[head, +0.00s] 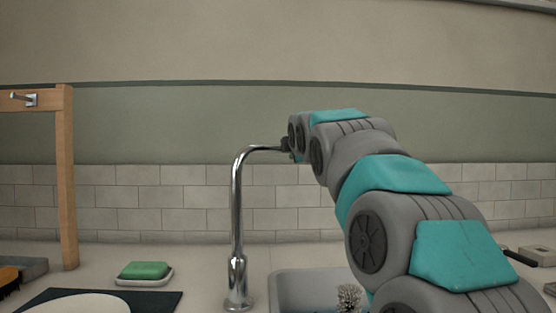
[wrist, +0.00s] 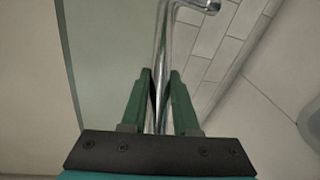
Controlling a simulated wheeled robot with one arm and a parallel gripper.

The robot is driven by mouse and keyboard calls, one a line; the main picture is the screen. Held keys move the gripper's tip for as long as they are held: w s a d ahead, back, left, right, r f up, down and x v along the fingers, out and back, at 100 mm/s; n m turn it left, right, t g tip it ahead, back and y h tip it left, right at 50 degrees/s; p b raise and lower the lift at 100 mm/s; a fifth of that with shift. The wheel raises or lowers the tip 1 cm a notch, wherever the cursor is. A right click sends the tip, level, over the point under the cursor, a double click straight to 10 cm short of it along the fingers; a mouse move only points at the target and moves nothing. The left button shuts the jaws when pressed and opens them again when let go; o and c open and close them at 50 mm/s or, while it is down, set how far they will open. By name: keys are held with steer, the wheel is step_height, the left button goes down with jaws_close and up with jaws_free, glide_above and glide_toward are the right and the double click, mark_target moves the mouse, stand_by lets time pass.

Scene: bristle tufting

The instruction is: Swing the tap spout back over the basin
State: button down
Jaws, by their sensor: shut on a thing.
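In the picture the gripped part lies above the basin's left part; the depth is hard to judge. In the wrist view my gripper (wrist: 161,76) has its green fingers on both sides of the chrome spout (wrist: 163,45), shut on it. A bent chrome end (wrist: 205,5) shows at the top. My arm covers much of the basin.
A green soap (head: 145,269) lies on a white dish left of the tap. A dark mat (head: 165,301) with a white round thing is in front of it. A wooden frame (head: 67,180) with a hook stands at left. The tiled wall (head: 120,200) is behind.

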steer(key=s+d+m+g+h, duration=0.2)
steer(key=s+d+m+h, duration=0.1)
steer(key=s+m+h, duration=0.2)
steer(key=s+d+m+g+h+p, duration=0.1)
steer(key=s+d+m+g+h, duration=0.2)
steer(key=s+m+h, duration=0.2)
steer(key=s+h, duration=0.3)
steer(key=s, duration=0.1)
steer(key=shift+s+d, duration=0.4)
steer(key=shift+f, duration=0.15)
steer(key=c, duration=0.7)
jaws_free()
steer(key=shift+s, duration=0.1)
steer(key=shift+a, duration=0.15)
steer(key=v, duration=0.7)
steer(key=shift+s+a, duration=0.2)
steer(key=shift+s, duration=0.05)
